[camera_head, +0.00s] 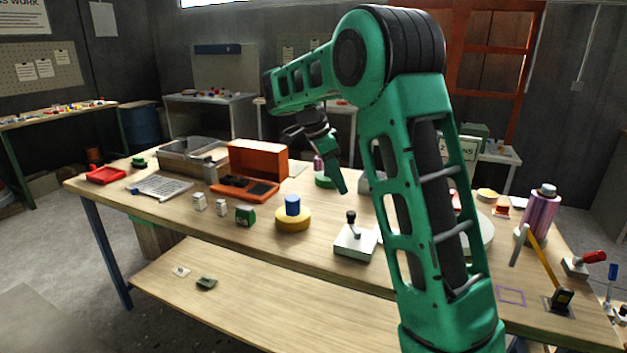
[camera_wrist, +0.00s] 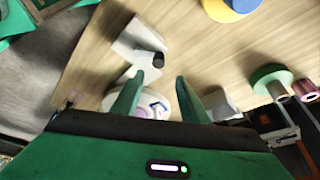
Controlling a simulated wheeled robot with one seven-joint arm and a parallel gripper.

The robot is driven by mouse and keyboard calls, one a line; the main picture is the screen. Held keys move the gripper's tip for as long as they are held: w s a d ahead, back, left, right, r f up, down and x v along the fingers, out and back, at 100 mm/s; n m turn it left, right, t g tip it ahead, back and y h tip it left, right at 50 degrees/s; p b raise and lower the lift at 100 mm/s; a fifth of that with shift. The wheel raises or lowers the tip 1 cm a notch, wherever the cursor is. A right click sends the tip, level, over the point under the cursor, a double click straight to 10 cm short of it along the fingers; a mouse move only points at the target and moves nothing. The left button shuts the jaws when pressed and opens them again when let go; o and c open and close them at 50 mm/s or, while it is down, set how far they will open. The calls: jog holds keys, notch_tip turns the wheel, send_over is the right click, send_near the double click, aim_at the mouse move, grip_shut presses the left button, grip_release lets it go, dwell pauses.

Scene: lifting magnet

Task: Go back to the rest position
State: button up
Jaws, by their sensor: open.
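My green arm stands in front of the right half of the wooden workbench (camera_head: 330,232) in the head view and hides part of it. My gripper (camera_head: 342,190) hangs above the middle of the bench. In the wrist view my gripper (camera_wrist: 153,92) has its two green fingers well apart, with nothing held between them. Beyond the fingertips is a white block with a dark-knobbed lever (camera_wrist: 135,45), which also stands near the bench's front edge in the head view (camera_head: 355,241). A round pale disc (camera_wrist: 150,104) shows between and behind the fingers.
A yellow disc with a blue cylinder (camera_head: 292,217) stands left of the lever block. A purple cylinder (camera_head: 542,215) and red-handled lever (camera_head: 590,260) stand right.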

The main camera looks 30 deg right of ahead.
jog(key=s+d+n+y, duration=0.25)
jog(key=s+n, duration=0.45)
jog(key=s, duration=1.4)
jog(key=s+a+f+n+y, duration=0.1)
jog(key=s+a+f+n, duration=0.2)
jog(key=s, duration=0.5)
jog(key=s+a+f+n+t+y, duration=0.1)
jog(key=s+a+f+n, duration=0.3)
jog(key=s, duration=0.5)
jog(key=shift+f, duration=0.2)
jog(key=shift+d, duration=0.1)
jog(key=shift+w+f, duration=0.25)
jog(key=shift+w, duration=0.4)
